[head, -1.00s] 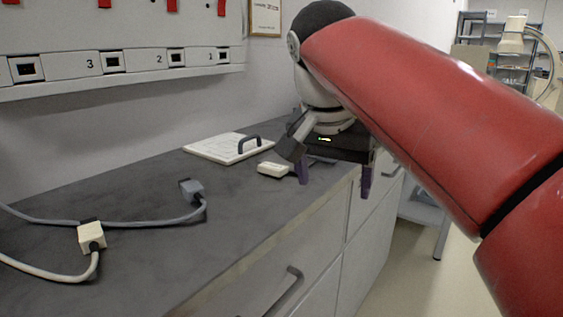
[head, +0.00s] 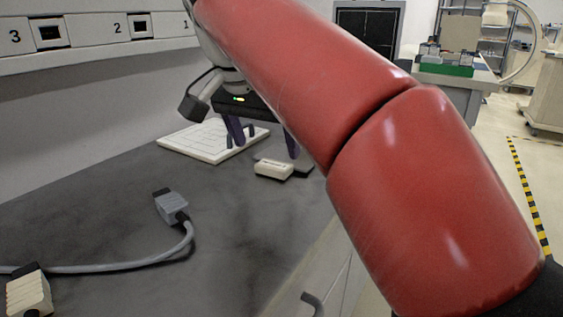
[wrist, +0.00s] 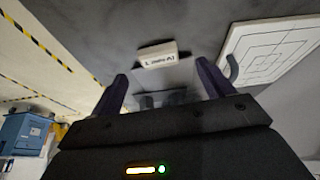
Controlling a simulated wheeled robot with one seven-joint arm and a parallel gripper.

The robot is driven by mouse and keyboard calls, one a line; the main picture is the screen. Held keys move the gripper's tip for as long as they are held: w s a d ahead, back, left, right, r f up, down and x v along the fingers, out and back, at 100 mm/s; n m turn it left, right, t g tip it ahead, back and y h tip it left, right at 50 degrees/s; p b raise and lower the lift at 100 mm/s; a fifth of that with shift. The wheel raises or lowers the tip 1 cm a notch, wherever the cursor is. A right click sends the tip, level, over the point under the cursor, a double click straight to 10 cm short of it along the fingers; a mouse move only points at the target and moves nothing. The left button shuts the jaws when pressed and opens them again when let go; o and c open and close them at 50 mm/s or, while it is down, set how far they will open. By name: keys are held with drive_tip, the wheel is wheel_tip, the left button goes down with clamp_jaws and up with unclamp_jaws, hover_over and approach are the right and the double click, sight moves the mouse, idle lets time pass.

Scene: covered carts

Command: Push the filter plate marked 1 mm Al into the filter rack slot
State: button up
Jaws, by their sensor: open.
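The filter plate marked 1 mm Al (head: 274,169) lies on the dark counter near its front edge, with a white labelled grip and a darker flat part. In the wrist view its white grip (wrist: 158,55) shows upside-down lettering and lies beyond the fingertips. A grey flat part shows between the fingers. My gripper (head: 266,149) is open above the counter, its purple fingers close to the plate; it also shows in the wrist view (wrist: 162,72). Nothing is held. I cannot make out the filter rack slot for certain.
A white board (head: 208,142) with printed lines and a dark handle lies behind the plate. A grey cable connector (head: 172,206) and a cream connector (head: 28,293) lie on the left of the counter. A wall strip (head: 100,30) carries numbered sockets. Bare counter lies between.

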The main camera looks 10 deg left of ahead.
sight(272, 165)
drive_tip(key=b+x, duration=0.1)
drive_tip(key=x, duration=0.3)
drive_tip(key=shift+f, duration=0.4)
drive_tip(key=c, duration=1.2)
